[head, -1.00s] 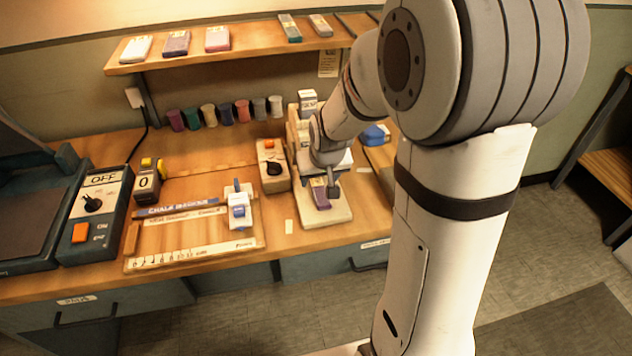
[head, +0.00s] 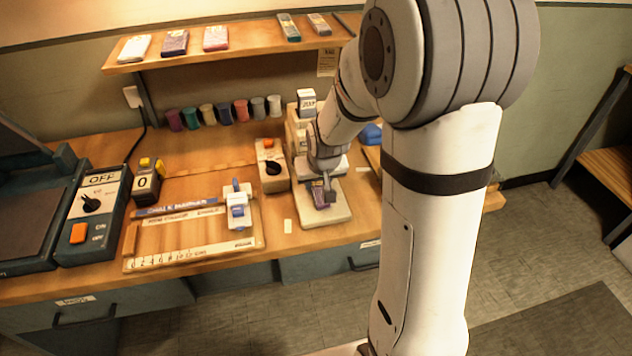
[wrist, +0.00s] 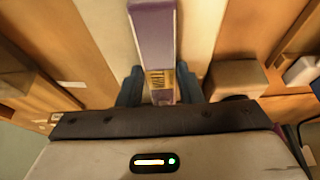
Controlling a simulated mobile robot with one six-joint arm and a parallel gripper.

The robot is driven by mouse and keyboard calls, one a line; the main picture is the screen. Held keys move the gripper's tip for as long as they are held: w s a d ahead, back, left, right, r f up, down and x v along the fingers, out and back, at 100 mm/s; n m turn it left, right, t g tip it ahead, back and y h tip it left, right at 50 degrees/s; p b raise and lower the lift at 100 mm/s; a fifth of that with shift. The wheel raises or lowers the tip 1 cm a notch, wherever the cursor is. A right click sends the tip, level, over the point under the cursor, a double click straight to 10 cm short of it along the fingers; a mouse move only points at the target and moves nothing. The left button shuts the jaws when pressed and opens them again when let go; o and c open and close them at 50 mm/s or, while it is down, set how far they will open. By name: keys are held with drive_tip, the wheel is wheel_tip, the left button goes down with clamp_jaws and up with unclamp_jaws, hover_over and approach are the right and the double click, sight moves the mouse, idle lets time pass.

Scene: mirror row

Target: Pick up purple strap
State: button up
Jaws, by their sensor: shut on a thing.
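The purple strap (wrist: 155,40) is a flat purple piece with a yellow printed label near one end. It lies along a pale plate (head: 338,213) on the bench. In the wrist view my gripper (wrist: 159,88) has its two dark fingers on either side of the labelled end, shut on it. In the head view my gripper (head: 323,192) is low over the plate, and the strap (head: 320,196) is mostly hidden by it. I cannot tell whether the strap is clear of the plate.
A box with a black knob and orange switch (head: 271,168) stands left of the plate. A wooden board with a ruler (head: 195,256) lies further left. Several coloured rolls (head: 225,114) line the wall under a shelf (head: 260,45). A white-topped block (head: 306,101) stands behind my gripper.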

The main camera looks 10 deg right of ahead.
drive_tip(key=shift+c, duration=0.8)
drive_tip(key=shift+r, duration=0.1)
